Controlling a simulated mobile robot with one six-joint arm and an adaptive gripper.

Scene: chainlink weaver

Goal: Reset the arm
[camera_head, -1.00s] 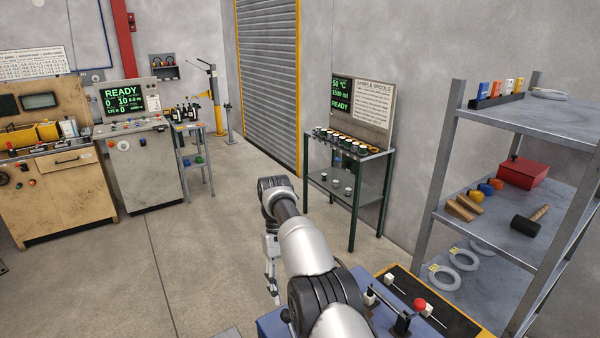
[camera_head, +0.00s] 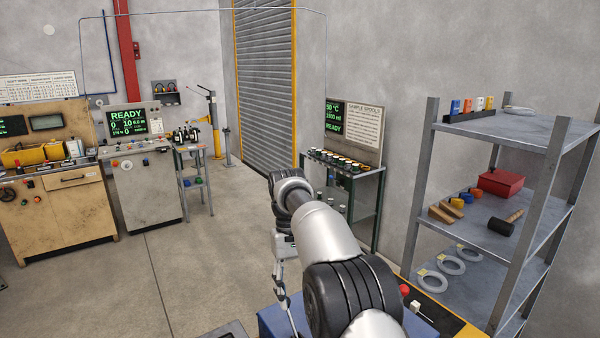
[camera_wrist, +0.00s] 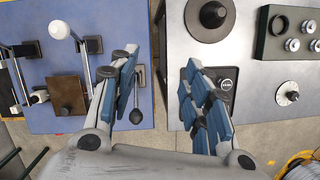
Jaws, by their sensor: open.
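My gripper (camera_wrist: 165,100) is open in the wrist view, with its two blue-and-grey fingers spread apart and nothing between them. It hangs above a gap between a blue bench top (camera_wrist: 75,115) on the left and a grey bench top (camera_wrist: 250,75) on the right. In the head view my arm reaches out over the blue bench, and my gripper (camera_head: 284,290) hangs down at its left side, partly hidden by the arm.
A shelf rack (camera_head: 495,130) with a red box (camera_head: 501,182) and mallet (camera_head: 508,222) stands at right. A sample spool stand (camera_head: 369,185) is beyond my arm. Consoles (camera_head: 145,185) stand at left. Floor (camera_head: 205,260) between is clear. Levers (camera_wrist: 62,30) rise from the blue bench.

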